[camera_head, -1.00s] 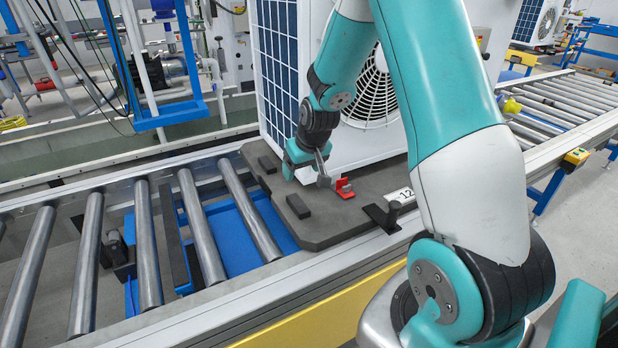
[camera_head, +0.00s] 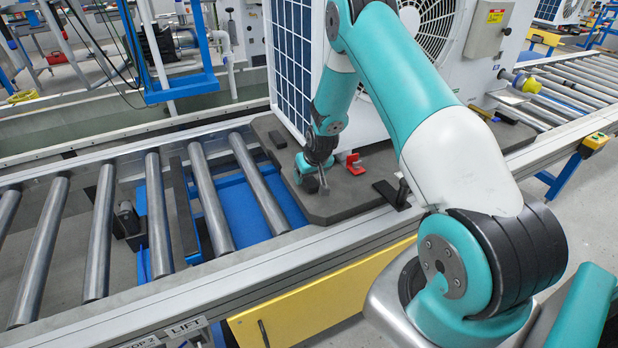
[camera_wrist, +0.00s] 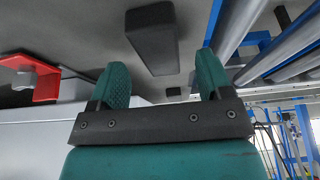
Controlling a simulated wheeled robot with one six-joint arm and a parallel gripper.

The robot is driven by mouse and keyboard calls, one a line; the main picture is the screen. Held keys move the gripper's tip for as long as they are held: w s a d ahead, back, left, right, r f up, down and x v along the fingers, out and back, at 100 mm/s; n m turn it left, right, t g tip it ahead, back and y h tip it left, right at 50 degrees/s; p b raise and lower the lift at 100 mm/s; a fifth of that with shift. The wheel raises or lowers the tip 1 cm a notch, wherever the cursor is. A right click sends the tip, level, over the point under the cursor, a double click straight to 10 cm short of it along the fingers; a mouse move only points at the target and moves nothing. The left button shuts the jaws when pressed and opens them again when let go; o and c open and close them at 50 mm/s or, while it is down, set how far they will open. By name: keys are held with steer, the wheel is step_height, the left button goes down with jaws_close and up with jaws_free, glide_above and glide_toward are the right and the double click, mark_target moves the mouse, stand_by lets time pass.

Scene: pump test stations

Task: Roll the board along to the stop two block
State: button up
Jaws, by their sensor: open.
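The dark grey board (camera_head: 345,204) lies on the roller line under a large white unit (camera_head: 400,110). A small black block (camera_head: 128,218) between the rollers, left of the board, may be the stop two block. A rail label ending in "2" (camera_head: 143,342) is partly cut off.
A red clip (camera_head: 354,164) stands on the board right of my gripper and shows in the wrist view (camera_wrist: 35,80). A black lever piece (camera_head: 392,193) is at the near rail. Bare rollers (camera_head: 102,232) lie left of the board, with a blue frame (camera_head: 235,210) beneath.

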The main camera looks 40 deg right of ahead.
steer(key=shift+x, duration=1.15)
jaws_close()
